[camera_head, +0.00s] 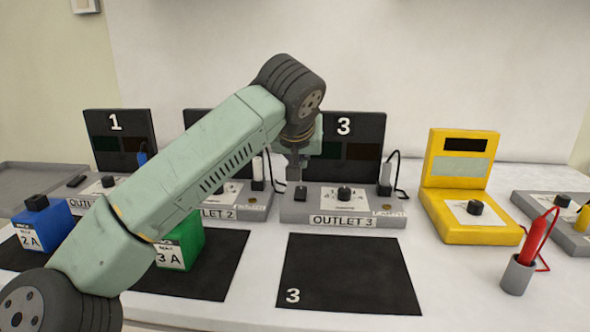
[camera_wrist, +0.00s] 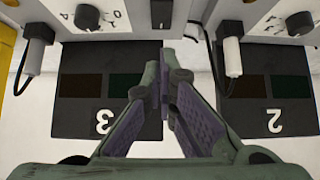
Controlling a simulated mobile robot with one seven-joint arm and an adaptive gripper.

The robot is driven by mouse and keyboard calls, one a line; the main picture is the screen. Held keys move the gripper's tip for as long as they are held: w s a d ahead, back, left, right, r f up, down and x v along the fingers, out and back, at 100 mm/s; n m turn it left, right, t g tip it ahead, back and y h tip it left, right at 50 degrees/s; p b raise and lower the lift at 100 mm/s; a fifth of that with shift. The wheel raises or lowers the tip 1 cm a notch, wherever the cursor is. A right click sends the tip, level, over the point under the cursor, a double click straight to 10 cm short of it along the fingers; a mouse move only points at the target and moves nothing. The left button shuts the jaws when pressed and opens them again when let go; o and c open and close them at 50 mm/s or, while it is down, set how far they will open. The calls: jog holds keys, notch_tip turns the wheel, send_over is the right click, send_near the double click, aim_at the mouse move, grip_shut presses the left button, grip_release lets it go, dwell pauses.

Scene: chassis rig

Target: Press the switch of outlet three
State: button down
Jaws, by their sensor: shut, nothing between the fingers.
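The outlet 3 unit (camera_head: 340,217) is a grey base with a black upright panel (camera_head: 360,125) marked 3. Its small black switch (camera_head: 301,193) sits at the left of the base, left of a round dial (camera_head: 344,193). The switch also shows at the top of the wrist view (camera_wrist: 162,13), just beyond my fingertips. My gripper (camera_wrist: 166,62) is shut and empty, its fingers together. In the head view my gripper (camera_head: 295,174) points down just above the switch, partly hidden by my wrist; I cannot tell whether it touches.
White plugs with black cords stand at outlet 3 (camera_head: 385,180) and outlet 2 (camera_head: 258,172). A green block (camera_head: 187,240) and blue block (camera_head: 43,222) are at the left. A yellow meter (camera_head: 460,185) and a red probe in a holder (camera_head: 518,275) are at the right. The black mat marked 3 (camera_head: 350,270) is bare.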

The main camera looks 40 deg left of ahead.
jog(key=shift+d+f+v, duration=0.15)
jog(key=shift+v, duration=1.2)
jog(key=shift+d+f+v, duration=0.1)
jog(key=shift+f+v, duration=0.05)
jog(key=shift+v, duration=1.25)
jog(key=shift+s, duration=0.15)
